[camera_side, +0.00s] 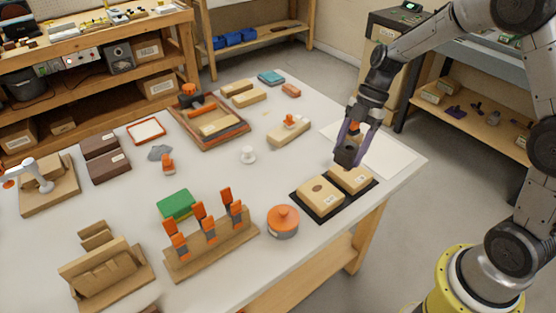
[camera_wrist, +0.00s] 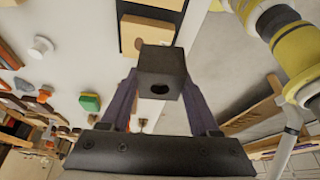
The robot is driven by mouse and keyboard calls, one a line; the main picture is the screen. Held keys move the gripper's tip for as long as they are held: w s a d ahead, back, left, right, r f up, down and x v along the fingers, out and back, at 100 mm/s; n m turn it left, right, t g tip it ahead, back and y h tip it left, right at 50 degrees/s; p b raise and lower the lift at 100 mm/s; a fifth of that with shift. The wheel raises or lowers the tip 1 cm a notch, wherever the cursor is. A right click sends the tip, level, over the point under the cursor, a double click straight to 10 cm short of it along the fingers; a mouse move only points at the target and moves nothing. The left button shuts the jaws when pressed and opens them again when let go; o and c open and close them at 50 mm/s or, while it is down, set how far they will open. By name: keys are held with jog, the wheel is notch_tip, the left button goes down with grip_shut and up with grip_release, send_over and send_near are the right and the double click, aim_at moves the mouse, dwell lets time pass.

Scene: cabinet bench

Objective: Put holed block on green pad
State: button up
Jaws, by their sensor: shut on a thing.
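The dark holed block (camera_side: 345,155) is in my gripper (camera_side: 354,135), above the table's right part, over or near the back of the black tray. In the wrist view the block (camera_wrist: 160,62) sits between both fingers of my gripper (camera_wrist: 158,88), which is shut on it; its round hole faces the camera. The green pad (camera_side: 175,203) lies on the table at front centre-left, behind the rack of orange-handled tools, well to the left of my gripper. The pad also shows in the wrist view (camera_wrist: 90,102).
The black tray (camera_side: 318,214) holds two wooden blocks (camera_side: 321,194) below my gripper.

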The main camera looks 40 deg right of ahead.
jog(key=shift+d+m+t, duration=0.2)
jog(key=shift+m+t, duration=0.2)
jog(key=shift+m, duration=0.6)
jog(key=w+a+r+m+t+h, duration=0.2)
jog(key=w+a+r+m+t, duration=0.1)
jog(key=w+a+m, duration=0.55)
jog(key=w+a+r, duration=0.2)
jog(key=a, duration=1.7)
send_near(180, 195)
jog(key=shift+w+a+f+y, duration=0.25)
jog(key=shift+f+y, duration=0.05)
jog(key=shift+f, duration=0.05)
jog(key=shift+w+a+f, duration=0.3)
jog(key=shift+w+f, duration=0.25)
jog(key=shift+f, duration=1.65)
